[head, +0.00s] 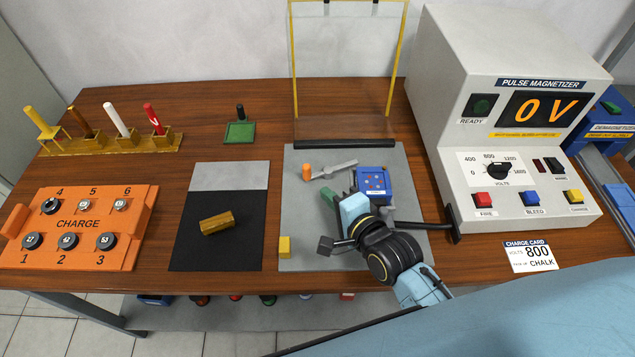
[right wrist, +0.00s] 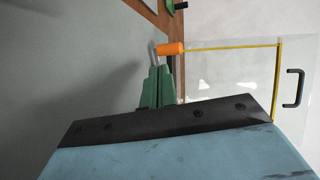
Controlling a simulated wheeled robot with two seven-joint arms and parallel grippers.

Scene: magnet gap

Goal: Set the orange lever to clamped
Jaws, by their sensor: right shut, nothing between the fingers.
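The orange lever knob (head: 306,172) stands at the left end of a flat grey lever arm (head: 335,170) on the grey plate (head: 300,215). The arm runs right toward a blue block (head: 373,183) with red dots. My right gripper (head: 327,196) has green fingers, is shut and empty, and is just in front of the lever in the head view. In the right wrist view the orange knob (right wrist: 171,48) is just beyond the shut green fingertips (right wrist: 157,72). Contact cannot be told. No clamp label is readable. My left gripper is not in view.
A clear yellow-framed guard (head: 348,70) stands behind the plate. The white magnetizer (head: 470,110), reading 0 V, is on the right. A small yellow block (head: 285,247) is at the plate's front left. A brass block (head: 217,223) lies on the black mat (head: 200,255).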

